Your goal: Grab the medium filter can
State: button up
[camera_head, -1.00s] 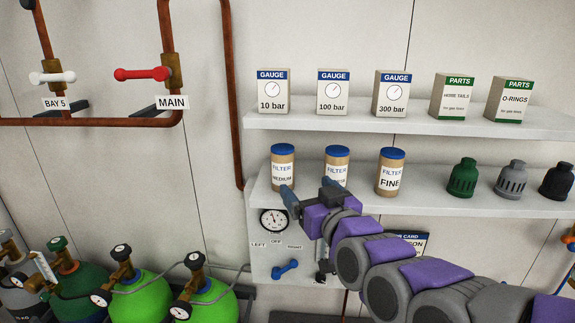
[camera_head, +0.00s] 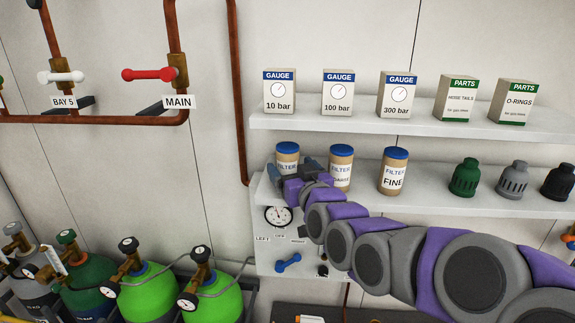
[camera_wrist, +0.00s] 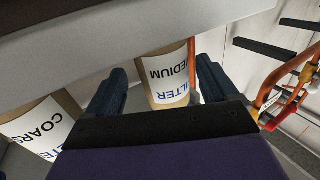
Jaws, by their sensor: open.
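The medium filter can (camera_head: 287,149) is a tan cylinder with a blue lid and a white label, at the left end of the lower shelf. My gripper (camera_head: 291,169) is in front of it and hides its lower part. In the wrist view the can (camera_wrist: 168,75), its label reading MEDIUM upside down, shows between the two spread fingers of my gripper (camera_wrist: 163,67). The jaws are open. I cannot tell whether either finger touches the can.
The coarse filter can (camera_head: 341,168) stands close to the right, then the fine filter can (camera_head: 394,171). The upper shelf (camera_head: 330,120) with gauge and parts boxes runs above. A pressure dial (camera_head: 278,216) and blue lever (camera_head: 288,263) are below. A copper pipe (camera_head: 236,90) runs at left.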

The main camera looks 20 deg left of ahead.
aim_at(285, 164)
jog(key=x, duration=0.2)
jog(key=p+x, duration=0.1)
jog(key=x, duration=0.1)
jog(key=shift+s+a+f, duration=0.2)
jog(key=shift+a+f, duration=0.05)
jog(key=shift+s+d, duration=0.1)
jog(key=shift+c, duration=0.2)
jog(key=shift+d, duration=0.15)
jog(key=c, duration=1)
jog(key=shift+c, duration=0.2)
